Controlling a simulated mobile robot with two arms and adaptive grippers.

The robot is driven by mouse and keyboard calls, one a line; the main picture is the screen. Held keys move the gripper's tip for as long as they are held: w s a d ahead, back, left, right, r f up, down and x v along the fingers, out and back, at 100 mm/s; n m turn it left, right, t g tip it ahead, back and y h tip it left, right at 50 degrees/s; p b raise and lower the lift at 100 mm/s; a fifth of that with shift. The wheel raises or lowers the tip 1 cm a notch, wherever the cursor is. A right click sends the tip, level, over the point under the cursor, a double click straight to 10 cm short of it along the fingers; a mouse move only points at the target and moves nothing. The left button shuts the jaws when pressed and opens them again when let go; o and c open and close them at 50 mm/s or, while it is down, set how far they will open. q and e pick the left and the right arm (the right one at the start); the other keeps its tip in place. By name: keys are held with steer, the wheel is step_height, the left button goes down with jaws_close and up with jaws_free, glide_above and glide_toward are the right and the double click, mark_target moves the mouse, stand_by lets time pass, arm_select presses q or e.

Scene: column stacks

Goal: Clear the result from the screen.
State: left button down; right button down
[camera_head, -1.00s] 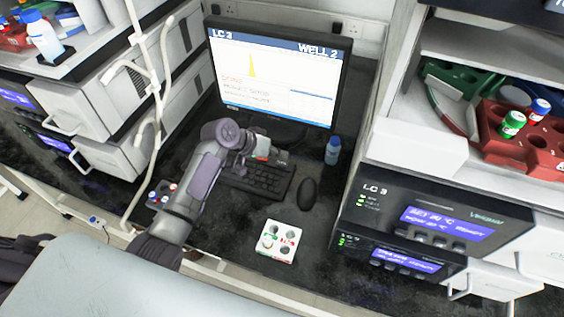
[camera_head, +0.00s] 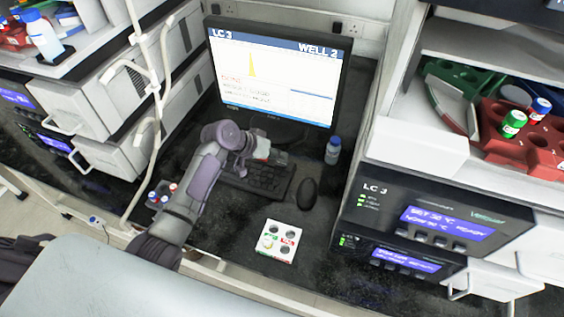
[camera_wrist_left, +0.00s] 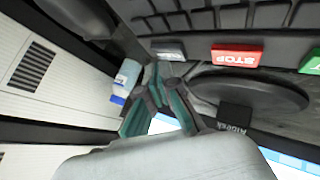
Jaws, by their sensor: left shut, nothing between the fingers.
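The monitor (camera_head: 290,72) is lit and shows LC 3, WELL 2, a yellow peak and lines of text too small to read. The black keyboard (camera_head: 268,181) lies in front of it. My left gripper (camera_head: 282,158) is shut and empty over the keyboard's back edge, partly hiding it. In the left wrist view, its fingertips (camera_wrist_left: 163,70) are close to a grey key (camera_wrist_left: 168,50). A red STOP key (camera_wrist_left: 237,55) and a green key (camera_wrist_left: 311,62) lie to the right in that view. Contact with the grey key cannot be told. My right gripper is not in view.
A blue-capped bottle (camera_head: 332,151) stands right of the keyboard, and a mouse (camera_head: 308,194) lies beside it. A white vial holder (camera_head: 278,240) is in front. LC 3 units (camera_head: 420,225) stand at the right. The dark bench right of the white holder is clear.

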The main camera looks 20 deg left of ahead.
mark_target(280, 163)
arm_select(q)
steer(key=shift+f, duration=0.55)
stand_by(0.6)
steer(key=shift+r, duration=0.1)
steer(key=shift+r+p, duration=0.7)
steer(key=shift+r, duration=0.05)
step_height(280, 163, up, 5)
steer(key=p, duration=0.5)
steer(key=shift+r, duration=0.1)
stand_by(0.3)
stand_by(0.5)
